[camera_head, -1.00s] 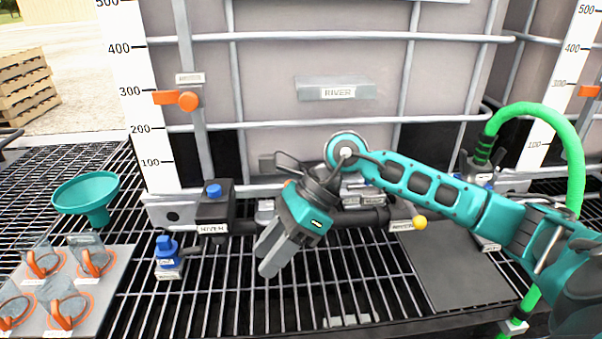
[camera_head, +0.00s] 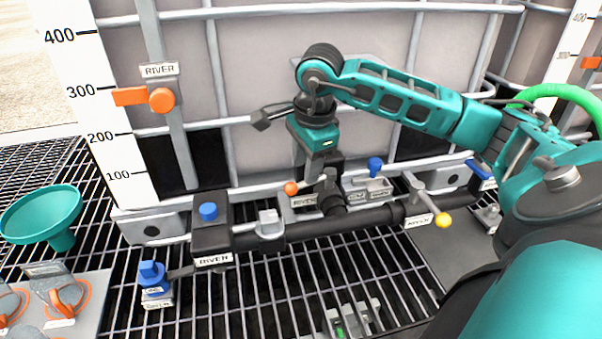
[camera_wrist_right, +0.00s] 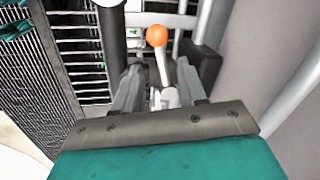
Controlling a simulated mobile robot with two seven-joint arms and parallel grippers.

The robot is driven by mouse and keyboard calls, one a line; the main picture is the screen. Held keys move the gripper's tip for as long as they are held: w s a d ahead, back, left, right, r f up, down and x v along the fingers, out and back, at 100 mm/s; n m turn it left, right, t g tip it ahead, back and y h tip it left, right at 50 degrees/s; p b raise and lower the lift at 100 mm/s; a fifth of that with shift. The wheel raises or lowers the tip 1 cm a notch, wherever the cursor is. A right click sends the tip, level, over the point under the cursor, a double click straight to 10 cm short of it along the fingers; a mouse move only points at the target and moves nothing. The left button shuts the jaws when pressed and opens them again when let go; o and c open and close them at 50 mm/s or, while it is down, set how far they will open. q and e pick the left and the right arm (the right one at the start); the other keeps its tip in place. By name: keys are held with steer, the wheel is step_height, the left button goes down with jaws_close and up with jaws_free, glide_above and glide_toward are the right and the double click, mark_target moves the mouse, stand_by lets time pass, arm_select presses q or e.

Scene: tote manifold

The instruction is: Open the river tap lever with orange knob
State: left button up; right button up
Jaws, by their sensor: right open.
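The knob points left of the tap in the head view. My right gripper (camera_head: 313,172) points down just above this tap, close to the lever. In the right wrist view, the orange knob (camera_wrist_right: 157,36) is ahead of the open fingers (camera_wrist_right: 161,85), and its grey lever runs back between them. I cannot tell whether the fingers touch the lever. My left gripper is not in view.
A second lever with a yellow knob (camera_head: 443,220) is to the right on the pipe. A black box with a blue knob (camera_head: 208,211) and a blue valve (camera_head: 152,275) are at left. A teal funnel (camera_head: 42,212) stands farther left. The tank wall is close behind my gripper.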

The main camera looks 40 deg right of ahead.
mark_target(302, 183)
steer(key=shift+w+d+f, duration=0.1)
steer(key=shift+w+f, duration=0.1)
steer(key=shift+f, duration=0.8)
steer(key=shift+w+f, duration=0.2)
steer(key=shift+f, duration=0.75)
jaws_close()
